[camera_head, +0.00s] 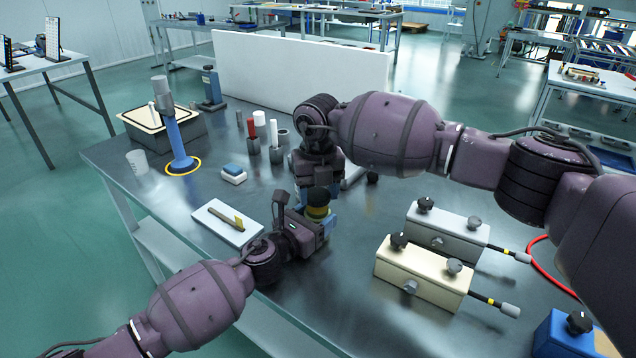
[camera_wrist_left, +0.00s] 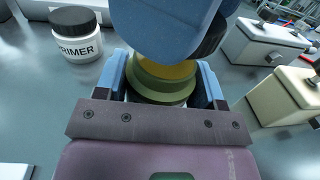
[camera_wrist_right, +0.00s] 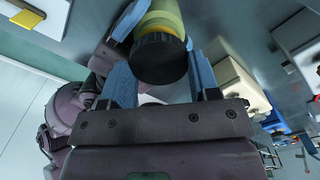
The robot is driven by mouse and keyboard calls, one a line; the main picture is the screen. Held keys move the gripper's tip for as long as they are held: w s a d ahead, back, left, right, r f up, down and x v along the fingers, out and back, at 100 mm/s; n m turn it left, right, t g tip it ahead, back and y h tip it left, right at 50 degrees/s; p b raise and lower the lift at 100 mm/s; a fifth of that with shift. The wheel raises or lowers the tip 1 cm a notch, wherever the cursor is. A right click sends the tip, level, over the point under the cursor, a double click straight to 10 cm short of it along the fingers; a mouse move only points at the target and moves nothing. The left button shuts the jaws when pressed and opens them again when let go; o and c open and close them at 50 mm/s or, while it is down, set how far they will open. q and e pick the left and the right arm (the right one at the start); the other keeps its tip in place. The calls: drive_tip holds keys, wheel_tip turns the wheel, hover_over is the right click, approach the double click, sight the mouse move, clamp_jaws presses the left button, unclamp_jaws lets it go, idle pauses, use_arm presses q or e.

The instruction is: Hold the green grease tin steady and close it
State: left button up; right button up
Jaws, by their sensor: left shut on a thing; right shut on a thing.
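The green grease tin (camera_head: 318,213) stands near the table's middle and is partly hidden by my grippers. In the left wrist view, my left gripper (camera_wrist_left: 163,88) is shut around the tin's green body (camera_wrist_left: 150,86), and yellow (camera_wrist_left: 180,70) shows at its top. My right gripper (camera_wrist_right: 160,75) comes from above and is shut on a black lid (camera_wrist_right: 158,62), with the tin's green and yellow side just beyond it. The lid's dark edge (camera_wrist_left: 212,40) also shows in the left wrist view behind a blue finger. I cannot tell whether lid and tin touch.
A PRIMER jar (camera_wrist_left: 76,36) stands near the tin. A grey box (camera_head: 446,232) and a cream box (camera_head: 422,274) with black knobs stand to the right. A blue post (camera_head: 178,140) stands at the back left.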

sight(317, 221)
idle(0.5)
drive_tip(key=shift+f, duration=0.85)
drive_tip(key=shift+f, duration=0.3)
drive_tip(key=shift+f, duration=0.35)
